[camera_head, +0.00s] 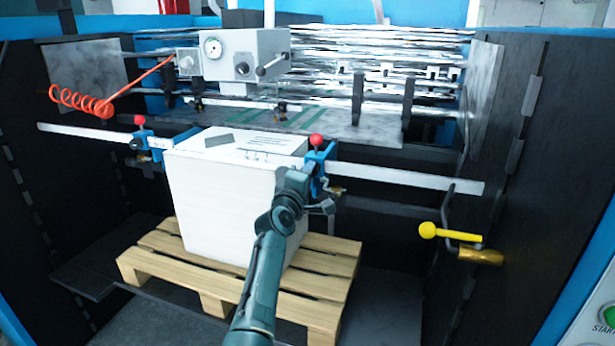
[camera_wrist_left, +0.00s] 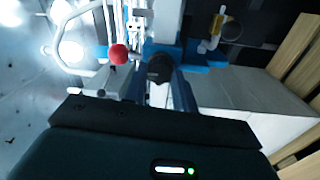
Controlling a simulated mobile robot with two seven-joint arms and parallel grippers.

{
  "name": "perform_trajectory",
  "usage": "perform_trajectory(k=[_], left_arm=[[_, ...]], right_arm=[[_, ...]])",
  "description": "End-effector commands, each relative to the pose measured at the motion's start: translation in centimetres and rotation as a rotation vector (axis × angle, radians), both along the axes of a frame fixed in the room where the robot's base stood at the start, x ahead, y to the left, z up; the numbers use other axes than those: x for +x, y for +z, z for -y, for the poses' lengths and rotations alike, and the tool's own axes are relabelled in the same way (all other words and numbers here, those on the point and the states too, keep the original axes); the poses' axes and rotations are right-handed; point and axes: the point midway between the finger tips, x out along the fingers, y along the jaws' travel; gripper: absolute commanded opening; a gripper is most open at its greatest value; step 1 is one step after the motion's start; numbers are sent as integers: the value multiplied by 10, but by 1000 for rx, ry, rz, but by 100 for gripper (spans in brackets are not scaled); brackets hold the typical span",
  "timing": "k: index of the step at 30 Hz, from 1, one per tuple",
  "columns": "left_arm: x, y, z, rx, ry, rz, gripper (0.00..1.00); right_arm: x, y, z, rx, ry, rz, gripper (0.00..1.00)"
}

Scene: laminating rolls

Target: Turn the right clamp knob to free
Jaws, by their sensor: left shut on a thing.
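The right clamp (camera_head: 318,168) is a blue block with a red ball on top, on the white rail at the right edge of the paper stack. In the left wrist view the red ball (camera_wrist_left: 119,54) is left of a dark round knob (camera_wrist_left: 160,68), with the blue clamp body around it. My left gripper (camera_head: 297,178) reaches up to the near side of this clamp and is shut on its knob. The gripper and wrist hide the knob in the head view. How far the knob is turned cannot be told. My right gripper is not in view.
A white paper stack (camera_head: 222,205) stands on a wooden pallet (camera_head: 325,268) just left of the arm. The left clamp (camera_head: 140,140) has a red ball too. A yellow-handled crank (camera_head: 440,231) sticks out at right. A gauge box (camera_head: 235,52) and rollers are behind.

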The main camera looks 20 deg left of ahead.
Motion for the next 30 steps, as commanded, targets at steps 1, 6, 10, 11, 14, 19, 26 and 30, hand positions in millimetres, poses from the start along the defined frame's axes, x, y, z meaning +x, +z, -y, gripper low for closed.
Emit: perform_trajectory(k=[1,6,10,11,14,19,26,30], left_arm=[[0,1,0,-6,-1,2,5],[0,1,0,-7,-1,2,5],[0,1,0,-7,-1,2,5],[0,1,0,-7,-1,2,28],[0,1,0,-6,-1,2,36],[0,1,0,-5,0,1,49],[0,0,0,-4,0,1,49],[0,0,0,-4,0,0,49]], right_arm=[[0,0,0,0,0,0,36],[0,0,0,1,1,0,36],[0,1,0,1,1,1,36],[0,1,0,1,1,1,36],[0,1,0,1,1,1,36],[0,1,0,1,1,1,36],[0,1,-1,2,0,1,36],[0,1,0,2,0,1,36]])
